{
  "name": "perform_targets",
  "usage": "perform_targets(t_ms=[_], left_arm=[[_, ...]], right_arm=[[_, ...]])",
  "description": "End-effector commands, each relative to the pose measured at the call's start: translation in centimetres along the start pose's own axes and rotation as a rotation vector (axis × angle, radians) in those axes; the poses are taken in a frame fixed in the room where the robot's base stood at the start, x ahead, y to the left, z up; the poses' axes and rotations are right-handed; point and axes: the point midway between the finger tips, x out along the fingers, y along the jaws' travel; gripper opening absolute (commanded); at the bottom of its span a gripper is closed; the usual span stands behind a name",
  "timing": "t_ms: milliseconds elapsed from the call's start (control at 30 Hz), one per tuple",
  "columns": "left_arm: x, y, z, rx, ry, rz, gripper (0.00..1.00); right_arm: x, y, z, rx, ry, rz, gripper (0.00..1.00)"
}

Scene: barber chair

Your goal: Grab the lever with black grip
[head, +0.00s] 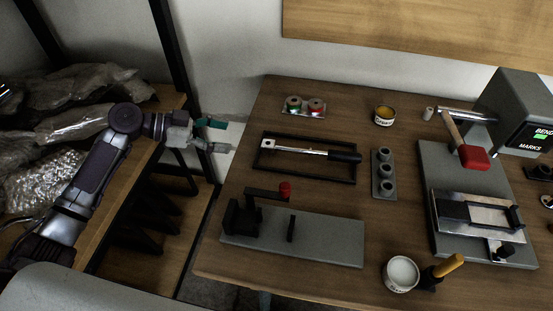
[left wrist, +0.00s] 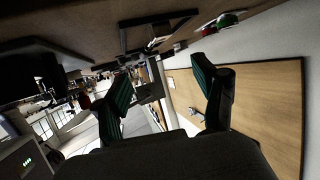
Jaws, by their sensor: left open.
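The lever (head: 300,150) is a silver bar with a ring-like left end and a black grip (head: 345,157) at its right end. It lies across a dark rectangular frame (head: 265,170) on the wooden table. My left gripper (head: 221,136) is left of the table edge, well apart from the lever, with its fingers pointing toward the table. It is open and empty; its two dark green-padded fingers stand apart in the left wrist view (left wrist: 161,74). I cannot clearly make out the lever in that view. My right gripper is not in view.
In front of the lever, a grey plate (head: 330,242) bears a black clamp with a red knob (head: 285,188). A press (head: 470,190) and white cup (head: 401,273) stand farther right. A shelf with bags (head: 75,120) is left.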

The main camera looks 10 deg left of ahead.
Motion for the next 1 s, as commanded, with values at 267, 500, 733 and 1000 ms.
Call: perform_targets(t_ms=[267, 500, 733, 1000], left_arm=[[2.3, -0.1, 1.0, 0.002, 0.009, 0.0, 0.71], [7.0, -0.1, 1.0, 0.001, 0.007, 0.0, 0.71], [9.1, -0.1, 1.1, 0.002, 0.005, -0.002, 0.71], [12.6, -0.1, 1.1, 0.0, 0.006, 0.0, 0.71]], right_arm=[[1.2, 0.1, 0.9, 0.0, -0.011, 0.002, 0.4], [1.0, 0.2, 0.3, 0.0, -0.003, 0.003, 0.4], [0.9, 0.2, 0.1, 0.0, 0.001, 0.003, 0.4], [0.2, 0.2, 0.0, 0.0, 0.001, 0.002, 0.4]])
